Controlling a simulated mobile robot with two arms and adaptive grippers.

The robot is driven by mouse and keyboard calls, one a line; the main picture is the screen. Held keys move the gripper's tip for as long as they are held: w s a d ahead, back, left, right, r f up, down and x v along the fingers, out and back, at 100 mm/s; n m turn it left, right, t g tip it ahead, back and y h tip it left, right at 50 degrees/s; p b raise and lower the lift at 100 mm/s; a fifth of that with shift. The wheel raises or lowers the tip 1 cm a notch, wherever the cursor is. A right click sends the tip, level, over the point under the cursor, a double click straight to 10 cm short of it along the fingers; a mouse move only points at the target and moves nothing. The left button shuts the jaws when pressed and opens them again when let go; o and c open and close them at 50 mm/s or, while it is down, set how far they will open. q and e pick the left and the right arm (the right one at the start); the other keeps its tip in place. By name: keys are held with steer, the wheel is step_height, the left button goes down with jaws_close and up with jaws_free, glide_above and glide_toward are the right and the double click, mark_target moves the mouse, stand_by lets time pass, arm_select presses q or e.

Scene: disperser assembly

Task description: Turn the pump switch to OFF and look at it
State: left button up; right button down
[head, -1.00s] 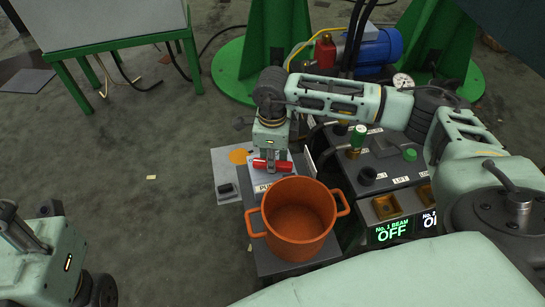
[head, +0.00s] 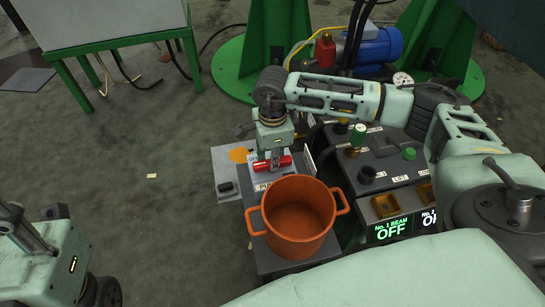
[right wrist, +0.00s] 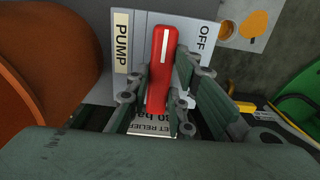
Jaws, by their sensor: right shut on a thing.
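The red pump switch handle (head: 286,161) sits on a pale plate just behind the orange pot, under my right gripper (head: 275,154). In the right wrist view the handle (right wrist: 163,50) carries a white line and points up, tilted slightly right. My right gripper (right wrist: 161,88) is shut on it, a finger on each side. The plate (right wrist: 182,24) reads PUMP on the left and OFF at the upper right. The handle's white line points between these labels, nearer OFF. My left arm (head: 45,255) is at the lower left; its jaw state is unclear.
The orange pot (head: 299,218) stands close in front of the switch. A control box (head: 392,172) with a green button and a lit "No. 1 BEAM OFF" display (head: 391,229) is at the right. A blue motor (head: 380,45) is behind. Floor to the left is mostly clear.

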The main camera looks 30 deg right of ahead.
steer(key=c, duration=1.6)
jaws_free()
steer(key=shift+o, duration=0.2)
step_height(320, 180, up, 12)
